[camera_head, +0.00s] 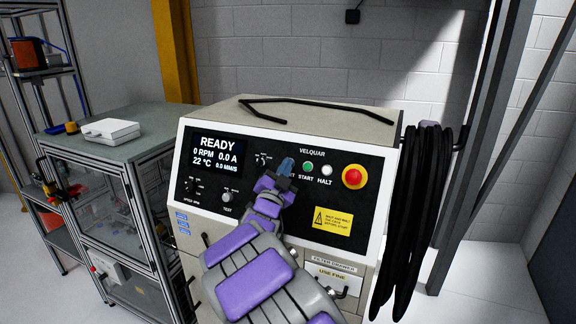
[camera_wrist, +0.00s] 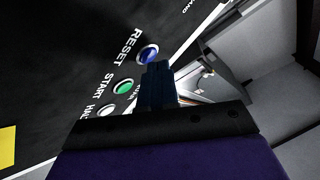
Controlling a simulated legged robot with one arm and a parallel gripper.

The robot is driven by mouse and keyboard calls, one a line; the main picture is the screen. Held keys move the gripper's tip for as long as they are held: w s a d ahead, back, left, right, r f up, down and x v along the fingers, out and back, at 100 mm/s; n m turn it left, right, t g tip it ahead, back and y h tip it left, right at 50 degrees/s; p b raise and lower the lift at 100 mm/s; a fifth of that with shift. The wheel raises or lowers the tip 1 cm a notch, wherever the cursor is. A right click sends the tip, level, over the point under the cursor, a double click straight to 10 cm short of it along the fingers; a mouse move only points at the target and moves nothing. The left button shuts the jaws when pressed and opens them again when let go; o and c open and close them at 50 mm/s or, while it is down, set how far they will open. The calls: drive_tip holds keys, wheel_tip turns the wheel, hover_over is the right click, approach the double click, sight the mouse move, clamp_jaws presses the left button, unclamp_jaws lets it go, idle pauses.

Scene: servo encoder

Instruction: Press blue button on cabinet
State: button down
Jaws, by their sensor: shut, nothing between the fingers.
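The cabinet (camera_head: 365,118) is beige with a black sloped control panel. In the wrist view the blue button (camera_wrist: 149,53) sits in a pale ring beside the word RESET. My gripper (camera_head: 284,168) is in front of the panel, left of the green START button (camera_head: 308,167). In the wrist view my gripper's shut, empty fingers (camera_wrist: 157,68) end just below the blue button. I cannot tell whether they touch it.
A white HALT button (camera_head: 327,169) and red mushroom button (camera_head: 354,177) are to the right. A READY display (camera_head: 216,152) is on the left. Black cables (camera_head: 422,200) hang at the cabinet's right side. A framed bench (camera_head: 110,150) stands at left.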

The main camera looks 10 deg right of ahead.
drive_tip(key=shift+a, duration=0.1)
drive_tip(key=s+a+r, duration=0.2)
drive_tip(key=s+a, duration=0.1)
drive_tip(key=s, duration=0.1)
drive_tip(key=shift+s+r, duration=0.25)
drive_tip(key=shift+r, duration=0.1)
drive_tip(key=shift+w+a, duration=0.1)
idle(0.6)
